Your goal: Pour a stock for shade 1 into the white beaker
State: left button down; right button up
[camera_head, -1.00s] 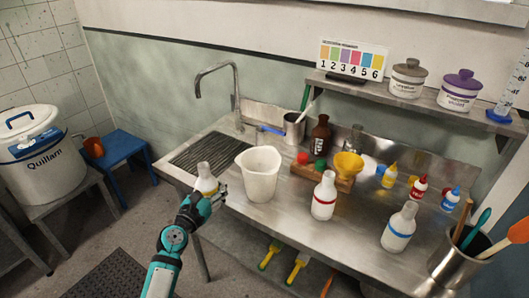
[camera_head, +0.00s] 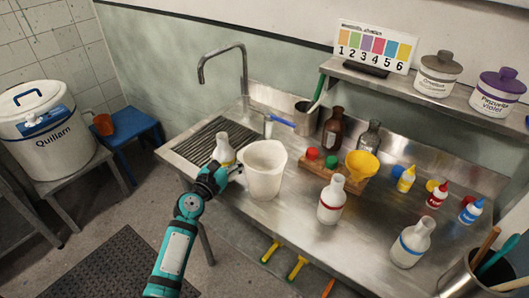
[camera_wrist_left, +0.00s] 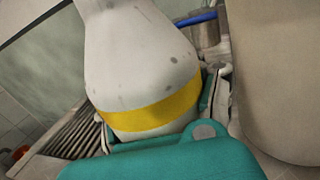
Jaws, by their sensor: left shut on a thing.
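My left gripper (camera_head: 226,176) is shut on a white bottle with a yellow band (camera_head: 224,149), just left of the white beaker. In the left wrist view the yellow-banded bottle (camera_wrist_left: 145,70) fills the middle, slightly tilted in the picture, between the fingers. The white beaker (camera_head: 263,173) stands upright on the steel counter; its side (camera_wrist_left: 275,70) shows at the right of the wrist view. A red-banded bottle (camera_head: 331,202) and a blue-banded bottle (camera_head: 411,243) stand to the right. The shade card (camera_head: 372,48) shows colours numbered 1 to 6. My right gripper is out of view.
A yellow funnel (camera_head: 362,165) sits in a wooden rack (camera_head: 340,184) behind the red-banded bottle. Small dropper bottles (camera_head: 437,195) stand at the back right. A metal pot of tools (camera_head: 473,277) is at the front right. A tap (camera_head: 243,75) rises behind the drain grate (camera_head: 192,151).

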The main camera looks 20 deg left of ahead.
aim_at(225, 133)
pick_arm(q)
notch_tip(225, 133, up, 9)
jog(key=m+p, duration=0.1)
jog(key=p, duration=0.2)
jog(key=m+p, duration=0.1)
jog(key=p, duration=0.3)
jog(key=shift+s+r+m, duration=0.1)
jog(key=shift+r+m, duration=0.1)
jog(key=shift+m, duration=0.1)
jog(key=m, duration=0.2)
jog(key=shift+d+f+m+g, duration=0.1)
jog(key=shift+m+g, duration=0.2)
jog(key=shift+m, duration=0.1)
jog(key=m, duration=0.2)
jog(key=shift+s+r+m+y, duration=0.1)
jog(key=shift+r+m+y, duration=0.15)
jog(key=shift+m+y, duration=0.15)
